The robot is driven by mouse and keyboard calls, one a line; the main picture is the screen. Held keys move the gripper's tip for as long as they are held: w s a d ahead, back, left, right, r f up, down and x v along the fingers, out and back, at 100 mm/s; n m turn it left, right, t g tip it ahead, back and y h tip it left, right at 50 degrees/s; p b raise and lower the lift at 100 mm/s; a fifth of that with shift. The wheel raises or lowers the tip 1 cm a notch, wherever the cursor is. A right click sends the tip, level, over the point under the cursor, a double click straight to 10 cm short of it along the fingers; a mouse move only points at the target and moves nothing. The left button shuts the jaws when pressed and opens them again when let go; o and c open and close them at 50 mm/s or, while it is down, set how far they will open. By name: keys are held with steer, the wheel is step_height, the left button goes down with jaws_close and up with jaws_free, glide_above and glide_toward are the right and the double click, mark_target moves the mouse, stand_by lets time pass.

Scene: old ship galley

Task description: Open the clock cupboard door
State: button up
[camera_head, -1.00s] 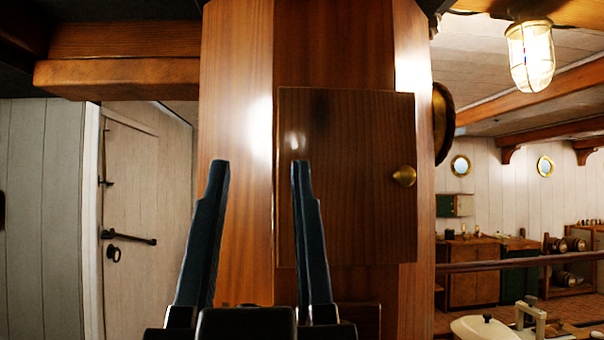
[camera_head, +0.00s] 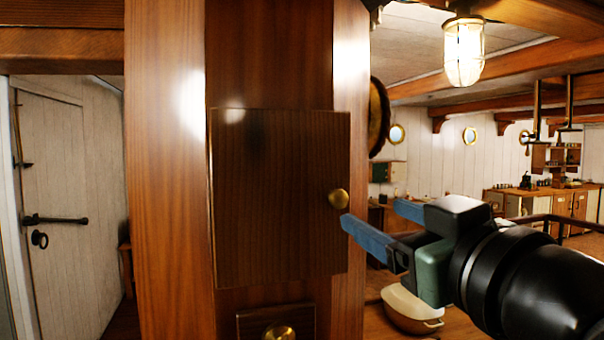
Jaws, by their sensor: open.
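The clock cupboard door (camera_head: 270,190) is a dark wooden panel on the front of a reddish wooden column. It looks shut. Its round brass knob (camera_head: 339,198) sits near the panel's right edge. My gripper (camera_head: 368,222) comes in from the right with its two blue fingers apart and nothing between them. The fingertips point left, with the nearer one just right of and below the knob. I cannot tell whether it touches the door or knob.
A smaller panel with a brass knob (camera_head: 279,333) sits below the door. A white plank door (camera_head: 68,190) is at the left. A lit caged lamp (camera_head: 464,50) hangs at upper right. A pale lidded pot (camera_head: 411,308) stands below my gripper.

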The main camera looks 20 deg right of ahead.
mark_target(341, 199)
steer(key=w+p, duration=0.2)
steer(key=w, duration=0.2)
steer(key=w+p, duration=0.1)
steer(key=w, duration=0.2)
steer(key=w+p, duration=0.2)
steer(key=w, duration=0.2)
steer(key=shift+w+d+p, duration=0.25)
steer(key=shift+w+p, duration=0.1)
steer(key=shift+w+f, duration=0.1)
steer(key=shift+w, duration=0.45)
jaws_close()
stand_by(0.5)
